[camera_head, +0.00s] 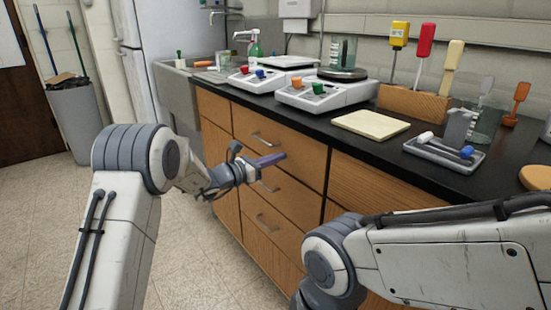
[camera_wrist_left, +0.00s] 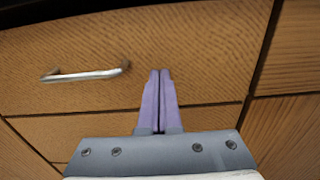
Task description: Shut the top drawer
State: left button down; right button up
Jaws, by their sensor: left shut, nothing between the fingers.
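The top drawer (camera_head: 302,155) is a wide wood-grain front with a metal bar handle (camera_head: 265,139), under the black countertop. It fills most of the left wrist view (camera_wrist_left: 200,50), with its handle (camera_wrist_left: 85,75) to the left. It looks flush or nearly flush with the fronts around it; I cannot tell if a small gap is left. My left gripper (camera_head: 284,156) is shut and empty, its purple fingers in front of the drawer's lower part. In the left wrist view the fingertips (camera_wrist_left: 160,71) are right of the handle; contact is unclear. My right gripper is out of view.
Lower drawers (camera_head: 270,222) sit below, and a cabinet panel (camera_head: 365,190) is to the right. The countertop holds scales (camera_head: 325,95), a pale board (camera_head: 371,124) and a grey tray (camera_head: 445,155). A bin (camera_head: 75,120) stands at the left on open floor.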

pick_arm(q)
jog(key=v, duration=1.2)
jog(key=s+d+f+m+g+y, duration=0.1)
jog(key=s+d+m+g+y, duration=0.1)
jog(key=s+d+m+g, duration=0.85)
jog(key=s+d+f+m+g+y, duration=0.1)
jog(key=s+d+m+g, duration=0.4)
jog(key=s, duration=1.1)
jog(key=s+a+f+m+t+y, duration=0.2)
jog(key=s+a+m+y, duration=0.3)
jog(key=s+m, duration=0.25)
jog(key=s+a+f+m+t+y, duration=0.25)
jog(key=s+a+m+y, duration=0.3)
jog(key=m, duration=0.35)
notch_tip(320, 180, up, 26)
jog(key=a+p, duration=0.1)
jog(key=p, duration=2.6)
jog(key=shift+s+r+m, duration=0.2)
jog(key=shift+s+m, duration=0.1)
jog(key=shift+m, duration=0.1)
